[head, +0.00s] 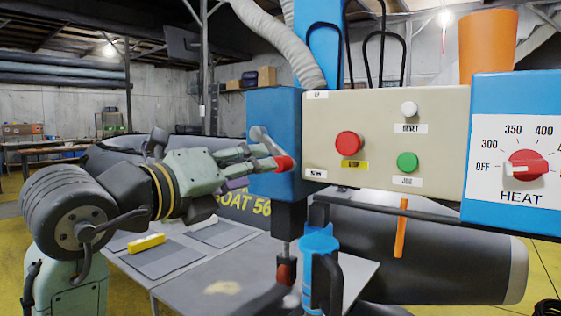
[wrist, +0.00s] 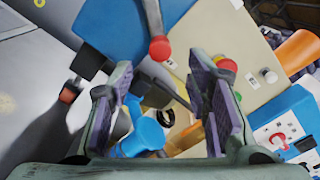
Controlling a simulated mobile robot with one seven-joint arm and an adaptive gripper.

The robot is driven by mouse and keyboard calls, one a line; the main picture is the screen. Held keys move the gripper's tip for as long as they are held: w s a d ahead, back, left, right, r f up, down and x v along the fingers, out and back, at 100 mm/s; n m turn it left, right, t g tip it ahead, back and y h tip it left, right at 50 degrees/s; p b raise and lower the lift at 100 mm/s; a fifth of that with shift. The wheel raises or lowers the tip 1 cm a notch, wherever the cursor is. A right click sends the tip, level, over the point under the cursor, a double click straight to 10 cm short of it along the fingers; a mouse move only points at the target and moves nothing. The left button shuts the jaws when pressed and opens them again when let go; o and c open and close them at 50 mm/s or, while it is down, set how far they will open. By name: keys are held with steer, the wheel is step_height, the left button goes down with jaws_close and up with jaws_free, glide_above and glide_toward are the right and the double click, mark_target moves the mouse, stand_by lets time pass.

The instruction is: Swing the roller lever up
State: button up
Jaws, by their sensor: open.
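The lever (head: 264,138) is a grey arm with a red knob (head: 284,163) at its end, on the blue housing (head: 275,107) at the left end of the control panel. It slants down and right from its pivot, partly hidden by my fingers. My gripper (head: 258,160) reaches it from the left. In the wrist view the grey arm (wrist: 152,15) comes in from the top and its red knob (wrist: 160,48) lies just beyond the gap of my gripper (wrist: 164,85). The two purple-padded fingers are wide apart with nothing between them gripped. Contact with the knob cannot be told.
The beige panel (head: 440,140) carries a red button (head: 348,144), a green button (head: 407,161) and a white button (head: 408,109). A blue heat box (head: 515,100) is at right. A blue cylinder (head: 318,245) stands below. A grey table (head: 215,285) lies underneath.

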mark_target(281, 163)
steer(key=p+x, duration=0.2)
steer(key=x, duration=0.7)
steer(key=shift+w, duration=0.1)
jaws_close()
stand_by(0.6)
